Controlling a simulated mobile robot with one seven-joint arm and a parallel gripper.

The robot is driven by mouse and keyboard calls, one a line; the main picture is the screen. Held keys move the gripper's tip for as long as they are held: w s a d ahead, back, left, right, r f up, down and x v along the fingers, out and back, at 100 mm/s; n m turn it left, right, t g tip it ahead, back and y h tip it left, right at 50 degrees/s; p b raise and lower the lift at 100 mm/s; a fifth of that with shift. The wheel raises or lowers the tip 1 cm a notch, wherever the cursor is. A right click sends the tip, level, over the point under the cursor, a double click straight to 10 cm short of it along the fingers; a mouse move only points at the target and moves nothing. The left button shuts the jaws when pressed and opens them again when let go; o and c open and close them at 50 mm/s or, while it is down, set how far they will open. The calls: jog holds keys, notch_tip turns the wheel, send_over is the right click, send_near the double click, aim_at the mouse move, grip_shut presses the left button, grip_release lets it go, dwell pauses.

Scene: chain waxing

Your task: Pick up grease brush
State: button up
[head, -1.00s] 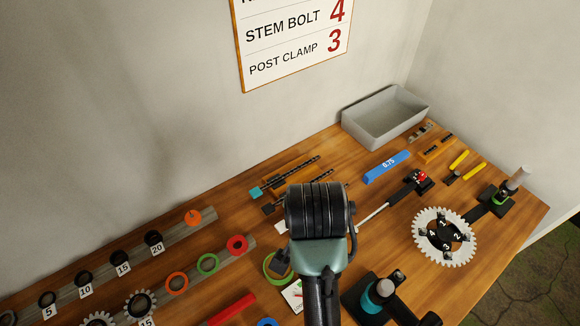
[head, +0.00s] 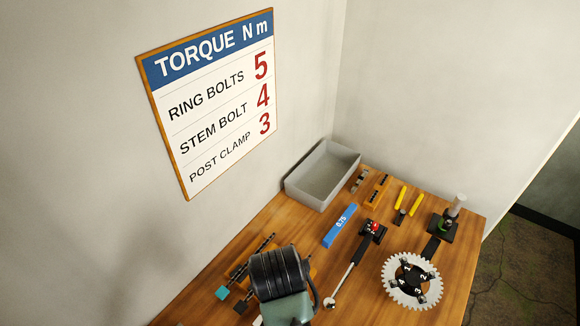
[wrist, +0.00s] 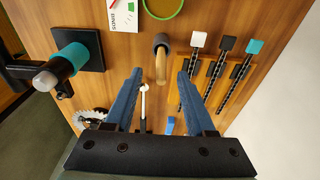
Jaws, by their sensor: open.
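What looks like the grease brush is an upright piece with a light wooden handle (wrist: 161,69) and a dark grey round collar, in the middle of the wrist view. I cannot tell whether it stands in a holder. My gripper (wrist: 160,74) is open, with one blue finger on each side of the wooden handle in the picture. I cannot tell whether the fingers are level with the handle or above it; no contact shows. In the head view my arm hides the brush and the gripper.
Right of the brush in the wrist view are several chain strips with coloured ends (wrist: 241,72) on a wooden rack. A post with a teal band (wrist: 70,58) stands at the left. A green ring (wrist: 163,6) and printed card (wrist: 124,14) lie above. A grey tray (head: 323,175) is at the back.

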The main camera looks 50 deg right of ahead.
jog(key=shift+d+f+p, duration=0.2)
jog(key=shift+f+p, duration=0.9)
jog(key=shift+f, duration=2.6)
grip_shut()
